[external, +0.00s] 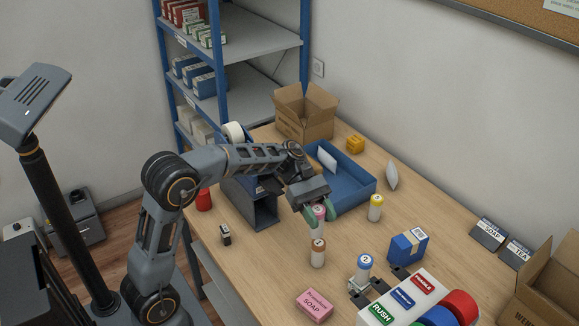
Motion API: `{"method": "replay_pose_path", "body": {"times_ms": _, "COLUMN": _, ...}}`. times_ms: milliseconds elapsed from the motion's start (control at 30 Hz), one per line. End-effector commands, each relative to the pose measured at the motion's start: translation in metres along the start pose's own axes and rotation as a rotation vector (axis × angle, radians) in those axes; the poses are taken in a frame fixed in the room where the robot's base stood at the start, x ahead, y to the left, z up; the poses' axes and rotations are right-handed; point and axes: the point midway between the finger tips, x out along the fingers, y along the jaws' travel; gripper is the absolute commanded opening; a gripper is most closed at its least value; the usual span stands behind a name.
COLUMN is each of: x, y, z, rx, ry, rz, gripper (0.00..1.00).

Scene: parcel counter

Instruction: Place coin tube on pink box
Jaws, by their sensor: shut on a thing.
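A coin tube with a pink top and pale body (318,228) is between the green fingers of my gripper (321,216), which is shut on it. The tube is upright, just in front of the blue tray; I cannot tell whether its base touches the table.
Other tubes stand nearby: brown-topped (318,255), between gripper and pink box, yellow-topped (376,208) and blue-topped (365,267). A blue tray (352,197) is behind. A blue box (408,247) and a stamp rack (408,297) stand right. Bare wood lies left of the brown-topped tube.

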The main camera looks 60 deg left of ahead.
Motion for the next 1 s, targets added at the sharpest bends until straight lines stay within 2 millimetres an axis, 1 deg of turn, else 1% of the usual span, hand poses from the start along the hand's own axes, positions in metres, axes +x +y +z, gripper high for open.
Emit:
{"method": "replay_pose_path", "body": {"times_ms": 33, "x": -0.001, "y": -0.014, "z": 0.015, "rx": 0.010, "ry": 0.001, "rz": 0.000, "gripper": 0.10}}
{"method": "replay_pose_path", "body": {"times_ms": 100, "x": 0.001, "y": -0.035, "z": 0.030, "rx": 0.009, "ry": 0.001, "rz": 0.000, "gripper": 0.10}}
{"method": "replay_pose_path", "body": {"times_ms": 167, "x": 0.003, "y": -0.055, "z": 0.041, "rx": 0.007, "ry": 0.001, "rz": 0.003, "gripper": 0.10}}
{"method": "replay_pose_path", "body": {"times_ms": 200, "x": 0.006, "y": -0.068, "z": 0.046, "rx": 0.005, "ry": 0.000, "rz": 0.005, "gripper": 0.10}}
{"method": "replay_pose_path", "body": {"times_ms": 267, "x": 0.010, "y": -0.088, "z": 0.051, "rx": 0.002, "ry": 0.000, "rz": 0.009, "gripper": 0.10}}
{"method": "replay_pose_path", "body": {"times_ms": 300, "x": 0.014, "y": -0.101, "z": 0.054, "rx": -0.001, "ry": 0.000, "rz": 0.013, "gripper": 0.10}}
{"method": "replay_pose_path", "body": {"times_ms": 400, "x": 0.022, "y": -0.131, "z": 0.055, "rx": -0.006, "ry": 0.000, "rz": 0.024, "gripper": 0.10}}
{"method": "replay_pose_path", "body": {"times_ms": 500, "x": 0.032, "y": -0.155, "z": 0.051, "rx": -0.012, "ry": 0.000, "rz": 0.037, "gripper": 0.10}}
{"method": "replay_pose_path", "body": {"times_ms": 600, "x": 0.040, "y": -0.175, "z": 0.044, "rx": -0.020, "ry": 0.000, "rz": 0.051, "gripper": 0.10}}
{"method": "replay_pose_path", "body": {"times_ms": 700, "x": 0.046, "y": -0.185, "z": 0.035, "rx": -0.026, "ry": -0.001, "rz": 0.063, "gripper": 0.10}}
{"method": "replay_pose_path", "body": {"times_ms": 800, "x": 0.053, "y": -0.185, "z": 0.026, "rx": -0.033, "ry": -0.002, "rz": 0.072, "gripper": 0.10}}
{"method": "replay_pose_path", "body": {"times_ms": 867, "x": 0.057, "y": -0.180, "z": 0.021, "rx": -0.034, "ry": -0.002, "rz": 0.074, "gripper": 0.10}}
{"method": "replay_pose_path", "body": {"times_ms": 933, "x": 0.065, "y": -0.169, "z": 0.016, "rx": -0.038, "ry": -0.001, "rz": 0.078, "gripper": 0.10}}
{"method": "replay_pose_path", "body": {"times_ms": 1000, "x": 0.072, "y": -0.153, "z": 0.011, "rx": -0.041, "ry": -0.002, "rz": 0.081, "gripper": 0.10}}
